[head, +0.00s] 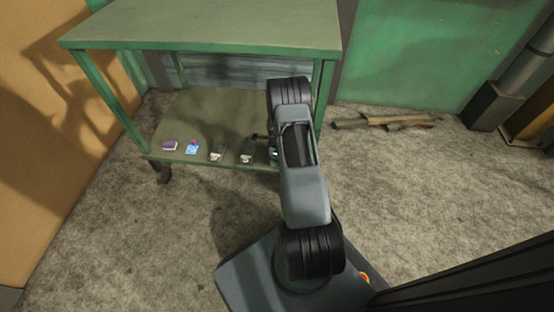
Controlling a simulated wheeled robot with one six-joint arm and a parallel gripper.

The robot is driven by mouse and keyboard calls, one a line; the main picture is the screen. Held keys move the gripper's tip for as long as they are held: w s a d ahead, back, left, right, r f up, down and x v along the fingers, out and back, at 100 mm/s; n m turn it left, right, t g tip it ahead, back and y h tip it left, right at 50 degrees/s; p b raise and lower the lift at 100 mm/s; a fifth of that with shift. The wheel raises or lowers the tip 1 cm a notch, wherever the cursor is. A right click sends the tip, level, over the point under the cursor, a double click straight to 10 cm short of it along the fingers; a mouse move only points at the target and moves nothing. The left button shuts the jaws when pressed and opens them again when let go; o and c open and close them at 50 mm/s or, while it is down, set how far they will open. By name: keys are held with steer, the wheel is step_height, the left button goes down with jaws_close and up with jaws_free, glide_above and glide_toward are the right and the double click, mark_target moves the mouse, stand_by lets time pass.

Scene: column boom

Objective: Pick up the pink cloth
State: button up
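A small purplish-pink item (169,146), which looks like the pink cloth, lies at the front left of the green table's lower shelf (195,115). It is too small to make out its folds. My gripper (259,137) is at the front right of the lower shelf, mostly hidden behind my own arm. Only a small dark part of it shows, well to the right of the pink item and apart from it. Whether its fingers are open or shut cannot be seen.
A blue and white item (192,149) with a red spot and two dark items (217,151) (246,153) lie along the shelf's front edge. The table's top (210,25) overhangs the shelf. Wood pieces (385,121) lie on the floor at right. The floor in front is clear.

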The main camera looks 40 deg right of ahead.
steer(key=c, duration=1)
steer(key=shift+r, duration=0.1)
steer(key=shift+r+p, duration=0.3)
steer(key=shift+r, duration=0.25)
step_height(320, 180, up, 3)
steer(key=shift+f+p, duration=0.2)
steer(key=shift+p, duration=0.4)
steer(key=s+a+r+p, duration=0.6)
steer(key=s+a+r, duration=0.2)
steer(key=a, duration=0.3)
steer(key=shift+s+a+r, duration=0.15)
steer(key=shift+a+r, duration=0.05)
steer(key=shift+r, duration=0.4)
